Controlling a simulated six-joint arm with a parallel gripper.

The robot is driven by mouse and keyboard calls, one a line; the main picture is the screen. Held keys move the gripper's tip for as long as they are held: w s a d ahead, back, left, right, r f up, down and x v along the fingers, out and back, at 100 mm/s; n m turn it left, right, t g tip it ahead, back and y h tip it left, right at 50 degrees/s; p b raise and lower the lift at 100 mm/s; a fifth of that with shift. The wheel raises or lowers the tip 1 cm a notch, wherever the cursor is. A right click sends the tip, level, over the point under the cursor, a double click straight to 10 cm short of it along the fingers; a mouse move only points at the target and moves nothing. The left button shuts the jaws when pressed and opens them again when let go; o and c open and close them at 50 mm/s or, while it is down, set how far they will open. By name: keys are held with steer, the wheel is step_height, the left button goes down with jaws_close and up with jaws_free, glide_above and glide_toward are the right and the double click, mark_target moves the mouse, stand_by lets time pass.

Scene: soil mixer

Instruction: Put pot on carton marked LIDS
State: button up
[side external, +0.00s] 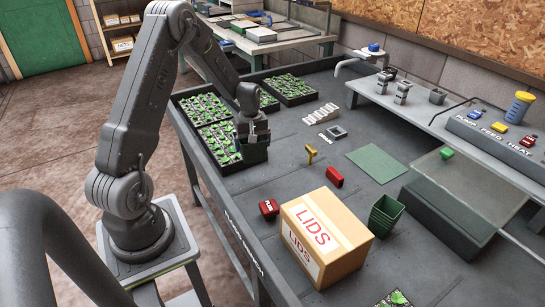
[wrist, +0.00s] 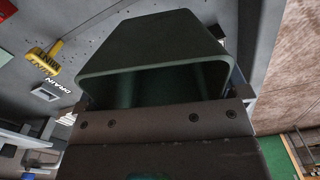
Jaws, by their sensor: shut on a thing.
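My gripper (side external: 254,139) is shut on a dark green pot (side external: 256,154), near the seedling trays at the left edge of the bench. In the wrist view the held pot (wrist: 155,40) fills the upper middle, with its rim towards the camera. My gripper's dark jaw body (wrist: 160,125) spans the view below it and hides part of the pot. The cardboard carton marked LIDS (side external: 345,225) stands at the front of the bench, with no pot on its top. Another green pot or stack of pots (side external: 386,214) stands just right of the carton.
Seedling trays (side external: 217,143) lie along the bench's left side. A red block (side external: 334,177), a red PLUG piece (side external: 268,208) and a yellow tap-like piece (side external: 311,153) lie between the held pot and the carton. A green mat (side external: 377,163) lies flat further right.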

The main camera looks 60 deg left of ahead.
steer(key=d+r+m, duration=0.7)
steer(key=d+m, duration=0.1)
steer(key=d, duration=0.4)
steer(key=d+r+m, duration=0.7)
steer(key=d, duration=0.4)
glide_toward(326, 220)
steer(key=shift+f, duration=2)
steer(key=shift+f, duration=0.2)
steer(key=o, duration=0.5)
steer(key=shift+o, duration=0.2)
